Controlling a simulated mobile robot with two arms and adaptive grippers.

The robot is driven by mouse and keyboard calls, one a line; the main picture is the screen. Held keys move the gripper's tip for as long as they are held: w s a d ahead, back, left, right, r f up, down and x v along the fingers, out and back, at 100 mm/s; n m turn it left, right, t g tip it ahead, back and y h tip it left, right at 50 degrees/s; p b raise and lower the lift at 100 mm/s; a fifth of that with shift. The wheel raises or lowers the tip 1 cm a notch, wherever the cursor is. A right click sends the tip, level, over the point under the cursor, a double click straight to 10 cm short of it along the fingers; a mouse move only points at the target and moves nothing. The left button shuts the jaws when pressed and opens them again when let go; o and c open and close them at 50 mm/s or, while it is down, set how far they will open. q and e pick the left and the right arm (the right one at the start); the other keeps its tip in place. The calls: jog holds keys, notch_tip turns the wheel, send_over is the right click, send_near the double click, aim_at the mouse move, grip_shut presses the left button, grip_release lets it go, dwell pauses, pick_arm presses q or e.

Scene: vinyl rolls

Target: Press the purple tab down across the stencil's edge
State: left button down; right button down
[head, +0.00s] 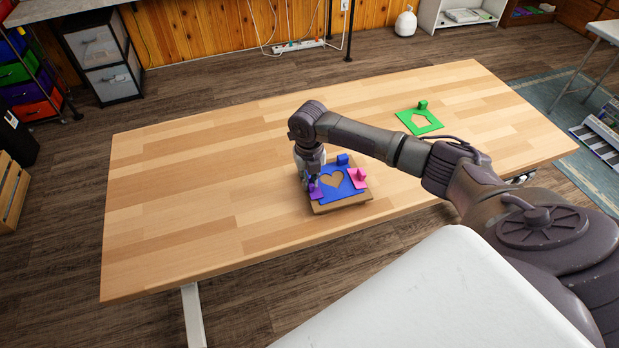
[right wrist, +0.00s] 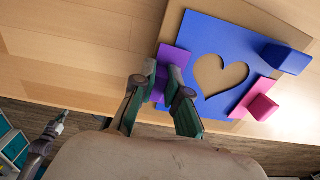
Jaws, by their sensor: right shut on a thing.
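The blue stencil (head: 326,194) with a heart cutout lies on a brown board (head: 345,203); it fills the upper right of the right wrist view (right wrist: 215,35). The purple tab (head: 316,193) is at the stencil's left edge. In the right wrist view its flat part (right wrist: 173,58) overlaps that edge. My right gripper (head: 312,182) is shut on the tab's raised purple block, with a finger on each side (right wrist: 162,88). I cannot tell whether the tab lies fully flat. My left gripper (right wrist: 60,120) seems to show small at the right wrist view's lower left; its jaws are unclear.
A pink tab (head: 357,178) sits on the stencil's right edge and a blue block (head: 343,160) at its far edge. A green stencil (head: 419,122) with a block lies farther right on the table (head: 200,190). The table's left half is clear.

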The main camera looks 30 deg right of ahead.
jog(key=shift+f, duration=0.2)
dwell(0.4)
jog(key=c, duration=1.1)
grip_release()
jog(key=o, duration=0.5)
jog(key=shift+c, duration=0.2)
notch_tip(320, 180, up, 7)
jog(key=p, duration=0.6)
jog(key=shift+r+p, duration=0.1)
jog(key=shift+p, duration=0.25)
